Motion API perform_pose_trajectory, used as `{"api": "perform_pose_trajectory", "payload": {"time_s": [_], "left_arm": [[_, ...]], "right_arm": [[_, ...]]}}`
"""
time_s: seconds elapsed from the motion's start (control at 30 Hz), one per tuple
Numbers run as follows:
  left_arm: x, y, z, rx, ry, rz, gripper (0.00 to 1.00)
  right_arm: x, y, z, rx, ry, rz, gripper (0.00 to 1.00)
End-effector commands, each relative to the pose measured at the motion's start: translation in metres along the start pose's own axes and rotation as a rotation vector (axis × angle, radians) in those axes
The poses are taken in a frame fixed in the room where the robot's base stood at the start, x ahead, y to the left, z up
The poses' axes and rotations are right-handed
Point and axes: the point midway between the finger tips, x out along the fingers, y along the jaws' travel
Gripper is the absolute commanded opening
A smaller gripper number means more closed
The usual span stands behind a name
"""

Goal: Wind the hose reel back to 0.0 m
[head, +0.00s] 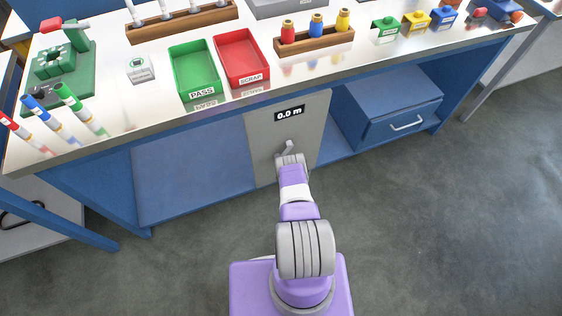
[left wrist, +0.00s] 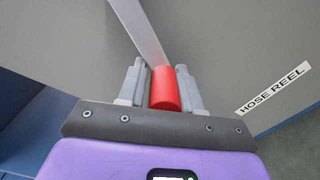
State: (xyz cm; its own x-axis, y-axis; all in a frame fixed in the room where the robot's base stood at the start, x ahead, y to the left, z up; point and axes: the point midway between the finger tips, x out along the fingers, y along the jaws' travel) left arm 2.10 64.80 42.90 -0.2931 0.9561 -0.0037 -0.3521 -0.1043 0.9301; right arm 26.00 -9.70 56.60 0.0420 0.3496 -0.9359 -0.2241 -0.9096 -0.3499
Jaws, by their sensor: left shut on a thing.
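The hose reel's grey panel (head: 264,150) is set in the front of the bench. Its small display (head: 289,113) ends in ".0 m"; the first digit is too small to tell for sure between 0 and 6. My left gripper (head: 290,158) is at the panel, below the display. In the left wrist view its two fingers are shut on the red crank knob (left wrist: 165,90). The grey crank arm (left wrist: 140,32) runs from the knob toward the upper left. A white "HOSE REEL" label (left wrist: 273,88) is to the right. My right gripper is not in view.
A blue drawer unit (head: 390,122) stands right of the panel under the bench. On the bench top are a green PASS tray (head: 195,72), a red SCRAP tray (head: 241,60) and several small items. Floor at right is clear.

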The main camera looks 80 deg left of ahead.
Motion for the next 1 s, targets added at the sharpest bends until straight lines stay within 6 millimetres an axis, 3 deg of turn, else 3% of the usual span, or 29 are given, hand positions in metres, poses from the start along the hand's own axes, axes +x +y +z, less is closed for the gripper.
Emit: {"api": "perform_pose_trajectory", "payload": {"time_s": [0.1,0.13,0.23,0.57,1.0], "left_arm": [[-0.002,-0.002,0.006,-0.001,-0.013,-0.005,0.00],[-0.002,-0.002,0.007,-0.001,-0.013,-0.005,0.36],[-0.002,-0.002,0.006,-0.001,-0.012,-0.004,0.51],[-0.003,0.000,0.003,0.000,-0.005,-0.001,0.52],[-0.067,0.000,0.004,0.001,-0.008,-0.004,0.52]], "right_arm": [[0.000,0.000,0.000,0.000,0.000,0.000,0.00],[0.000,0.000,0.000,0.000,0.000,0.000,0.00],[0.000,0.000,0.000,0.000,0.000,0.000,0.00],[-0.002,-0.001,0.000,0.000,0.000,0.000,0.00],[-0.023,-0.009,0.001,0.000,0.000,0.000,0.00]]}}
